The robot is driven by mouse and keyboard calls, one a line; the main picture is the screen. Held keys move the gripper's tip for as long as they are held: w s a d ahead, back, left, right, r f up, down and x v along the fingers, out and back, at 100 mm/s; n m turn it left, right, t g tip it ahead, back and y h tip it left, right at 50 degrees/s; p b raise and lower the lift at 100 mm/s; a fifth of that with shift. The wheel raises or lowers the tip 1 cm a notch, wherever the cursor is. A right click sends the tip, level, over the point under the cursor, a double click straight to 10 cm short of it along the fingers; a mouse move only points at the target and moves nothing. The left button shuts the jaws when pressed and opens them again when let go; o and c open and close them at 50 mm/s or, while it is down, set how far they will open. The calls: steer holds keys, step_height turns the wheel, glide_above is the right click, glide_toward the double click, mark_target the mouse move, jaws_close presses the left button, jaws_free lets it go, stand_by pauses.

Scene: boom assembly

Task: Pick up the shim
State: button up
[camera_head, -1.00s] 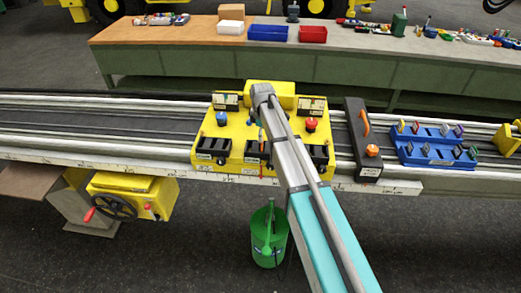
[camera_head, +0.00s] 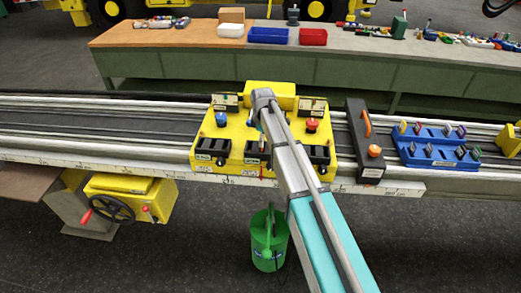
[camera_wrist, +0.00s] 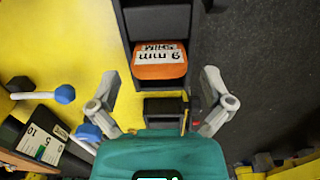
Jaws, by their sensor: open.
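The shim (camera_wrist: 160,63) shows in the wrist view as an orange piece with a white label reading "9 mm", seen upside down. It sits in a black slotted holder (camera_wrist: 157,20) on a yellow fixture, which shows in the head view (camera_head: 205,160). My gripper (camera_wrist: 160,106) is open in the wrist view, its two grey fingers spread left and right below the shim in the picture. Nothing is between the fingertips that I can tell as held. In the head view my arm hides the gripper's fingers and part of the fixture.
A black block with an orange handle (camera_head: 357,120) and a blue rack (camera_head: 437,160) stand right of the fixture on the rail. Blue and red knobs rise from the fixture near my arm.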

steer(key=shift+f+b, duration=1.2)
steer(key=shift+f, duration=0.3)
steer(key=c, duration=0.9)
